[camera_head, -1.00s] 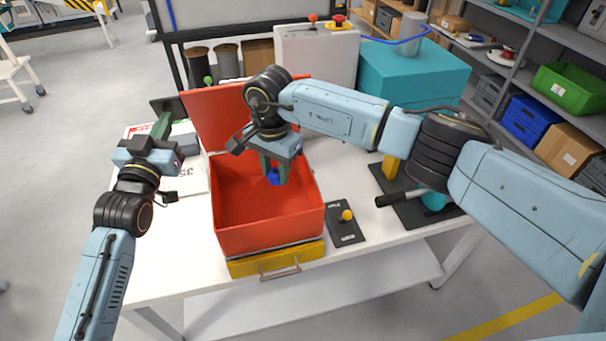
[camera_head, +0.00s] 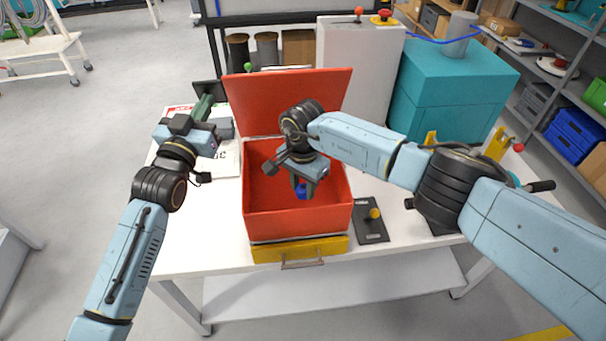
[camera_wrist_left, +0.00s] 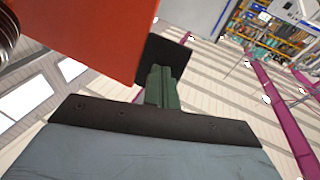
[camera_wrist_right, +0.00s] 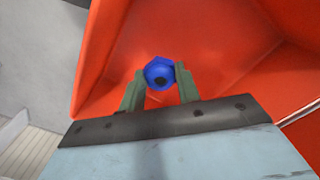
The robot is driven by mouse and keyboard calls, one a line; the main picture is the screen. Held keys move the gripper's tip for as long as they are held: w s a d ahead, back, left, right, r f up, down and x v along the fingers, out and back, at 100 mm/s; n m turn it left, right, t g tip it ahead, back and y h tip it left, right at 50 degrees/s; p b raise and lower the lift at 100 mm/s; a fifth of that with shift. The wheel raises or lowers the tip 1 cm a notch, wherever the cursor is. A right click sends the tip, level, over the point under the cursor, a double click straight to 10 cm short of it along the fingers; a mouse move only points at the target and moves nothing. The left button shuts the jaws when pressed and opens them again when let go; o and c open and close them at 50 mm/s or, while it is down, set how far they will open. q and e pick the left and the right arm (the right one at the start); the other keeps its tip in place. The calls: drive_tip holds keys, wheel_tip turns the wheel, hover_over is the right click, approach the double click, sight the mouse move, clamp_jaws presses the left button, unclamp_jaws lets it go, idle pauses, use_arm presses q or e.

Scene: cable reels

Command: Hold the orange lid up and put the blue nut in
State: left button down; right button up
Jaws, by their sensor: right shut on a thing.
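The orange lid (camera_head: 280,98) stands raised at the back of the open orange box (camera_head: 297,222). My left gripper (camera_head: 205,104) is beside the lid's left edge. In the left wrist view its green fingers (camera_wrist_left: 162,88) look closed together, next to the lid (camera_wrist_left: 95,35); whether they touch it I cannot tell. The blue nut (camera_head: 302,191) is held by my right gripper (camera_head: 303,187), over the inside of the box. In the right wrist view the nut (camera_wrist_right: 159,73) sits between the fingertips (camera_wrist_right: 160,82), with the red-orange box walls around it.
A black plate with a yellow knob (camera_head: 375,214) lies right of the box. A yellow drawer (camera_head: 300,250) is under the box. A grey cabinet (camera_head: 358,80) and a teal box (camera_head: 455,90) stand behind to the right.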

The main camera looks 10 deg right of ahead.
sight(303, 198)
drive_tip(key=shift+f, duration=2.6)
drive_tip(key=o, duration=1.1)
wheel_tip(303, 198, up, 13)
drive_tip(key=shift+r, duration=0.1)
drive_tip(key=s+d+r, duration=0.1)
drive_tip(key=s+d, duration=0.1)
drive_tip(key=s, duration=0.8)
drive_tip(key=s+d, duration=0.2)
drive_tip(key=s, duration=0.8)
drive_tip(key=shift+r, duration=0.4)
